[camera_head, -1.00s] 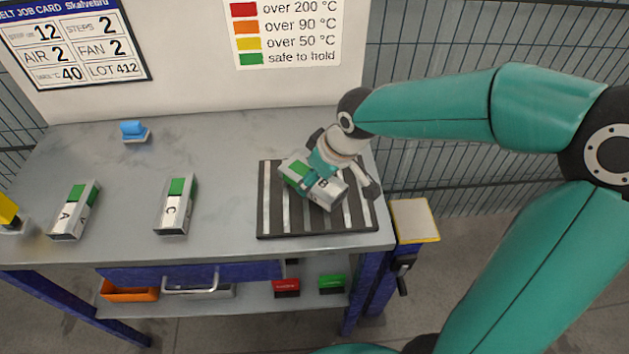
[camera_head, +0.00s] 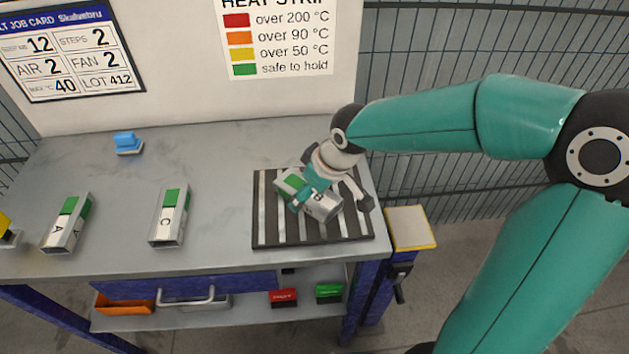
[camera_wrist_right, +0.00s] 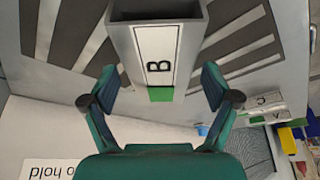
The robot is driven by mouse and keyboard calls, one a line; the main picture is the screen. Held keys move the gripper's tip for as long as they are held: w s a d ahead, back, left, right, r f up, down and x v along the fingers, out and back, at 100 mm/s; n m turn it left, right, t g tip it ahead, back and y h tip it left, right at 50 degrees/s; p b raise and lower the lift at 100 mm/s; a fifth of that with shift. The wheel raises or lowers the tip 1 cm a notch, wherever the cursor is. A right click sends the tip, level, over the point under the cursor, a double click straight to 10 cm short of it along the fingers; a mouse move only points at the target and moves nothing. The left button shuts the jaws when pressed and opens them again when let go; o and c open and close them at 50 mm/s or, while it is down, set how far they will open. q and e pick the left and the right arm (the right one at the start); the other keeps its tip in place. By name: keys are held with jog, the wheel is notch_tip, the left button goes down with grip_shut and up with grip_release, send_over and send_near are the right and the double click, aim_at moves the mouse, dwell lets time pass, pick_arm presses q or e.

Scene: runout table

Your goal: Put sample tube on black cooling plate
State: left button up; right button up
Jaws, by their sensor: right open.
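The sample tube marked B (camera_head: 322,207) is a grey square tube with a white label and a green patch. It lies slantwise over the black cooling plate (camera_head: 264,236), which has pale stripes, and appears to rest on it. My right gripper (camera_head: 311,189) is down around tube B in the head view and hides part of it. In the right wrist view, tube B (camera_wrist_right: 158,45) lies between the open fingers of the right gripper (camera_wrist_right: 160,86), with gaps on both sides. The plate (camera_wrist_right: 62,35) shows beneath. My left gripper is not in view.
Tube C (camera_head: 169,218) and tube A (camera_head: 66,224) lie on the grey table (camera_head: 215,160) to the left. A blue block (camera_head: 126,142) stands near the back. A panel with a heat chart (camera_head: 280,40) rises behind. The table between tube C and the plate is clear.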

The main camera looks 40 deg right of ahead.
jog(key=p+v, duration=0.1)
jog(key=v, duration=1.1)
jog(key=shift+s, duration=0.1)
